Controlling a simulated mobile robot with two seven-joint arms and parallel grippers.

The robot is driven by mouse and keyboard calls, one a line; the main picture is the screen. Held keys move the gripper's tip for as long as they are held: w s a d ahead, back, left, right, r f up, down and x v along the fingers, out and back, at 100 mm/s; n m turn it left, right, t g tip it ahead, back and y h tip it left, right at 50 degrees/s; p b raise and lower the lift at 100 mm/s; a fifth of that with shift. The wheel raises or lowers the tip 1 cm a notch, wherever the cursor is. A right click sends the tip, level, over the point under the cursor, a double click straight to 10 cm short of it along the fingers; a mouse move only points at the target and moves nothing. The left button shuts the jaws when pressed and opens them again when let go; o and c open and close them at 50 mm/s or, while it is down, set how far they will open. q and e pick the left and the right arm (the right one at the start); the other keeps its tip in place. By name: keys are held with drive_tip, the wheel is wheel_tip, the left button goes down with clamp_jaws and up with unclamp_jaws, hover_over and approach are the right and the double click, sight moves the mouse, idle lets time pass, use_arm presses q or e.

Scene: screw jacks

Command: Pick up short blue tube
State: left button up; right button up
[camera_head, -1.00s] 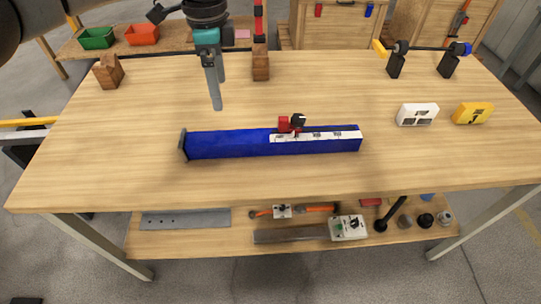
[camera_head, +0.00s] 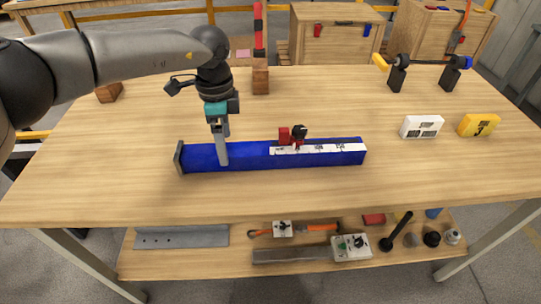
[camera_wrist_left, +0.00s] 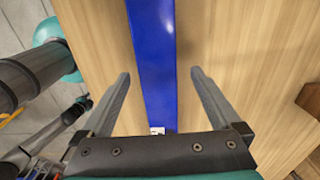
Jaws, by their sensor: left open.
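The blue tube (camera_head: 245,156) is a square-section tube lying lengthwise on the table, with a dark plate at its left end and a white marked strip on its right half. My left gripper (camera_head: 222,150) is over the tube's left part, fingers pointing down. In the left wrist view the tube (camera_wrist_left: 153,50) runs between the two spread fingers of the left gripper (camera_wrist_left: 160,75), with a gap on each side. The gripper is open and holds nothing. My right gripper is not in view.
A small red and black part (camera_head: 291,134) sits at the tube's strip. Wooden blocks (camera_head: 260,77) stand behind. White (camera_head: 421,127) and yellow (camera_head: 478,125) boxes and a bar on black stands (camera_head: 424,63) are at right. The table front is clear.

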use_arm(q)
drive_tip(key=shift+s+f+b, duration=0.15)
drive_tip(key=shift+f+b, duration=0.4)
drive_tip(key=shift+f, duration=1.65)
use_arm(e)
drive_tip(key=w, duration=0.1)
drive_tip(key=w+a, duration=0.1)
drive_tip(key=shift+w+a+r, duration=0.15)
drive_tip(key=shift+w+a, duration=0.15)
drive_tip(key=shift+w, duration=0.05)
use_arm(q)
clamp_jaws()
drive_tip(key=shift+d+r, duration=0.1)
drive_tip(key=shift+r, duration=0.15)
